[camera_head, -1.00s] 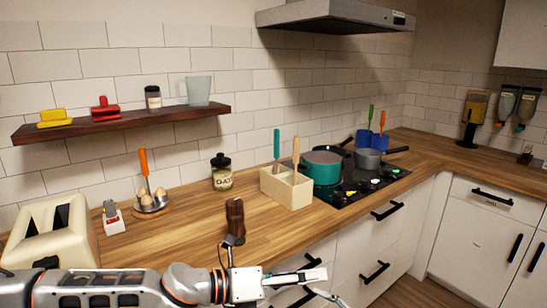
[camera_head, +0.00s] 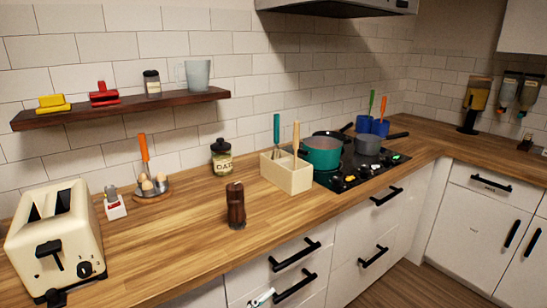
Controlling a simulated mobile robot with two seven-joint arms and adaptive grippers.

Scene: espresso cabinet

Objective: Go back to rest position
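Only a small white and grey tip of my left gripper (camera_head: 262,298) shows at the bottom edge, in front of the lower drawer. Too little of it shows to tell whether it is open or shut. The rest of my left arm is out of the picture. My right gripper is not in view. A dark brown pepper mill (camera_head: 236,205) stands upright on the wooden counter (camera_head: 185,240), apart from the gripper.
A cream toaster (camera_head: 60,235) stands at the left. An egg holder (camera_head: 153,187), oats jar (camera_head: 221,160) and wooden utensil box (camera_head: 287,174) stand along the counter. A teal pot (camera_head: 321,153) is on the black stove. Drawer handles (camera_head: 296,256) stick out in front.

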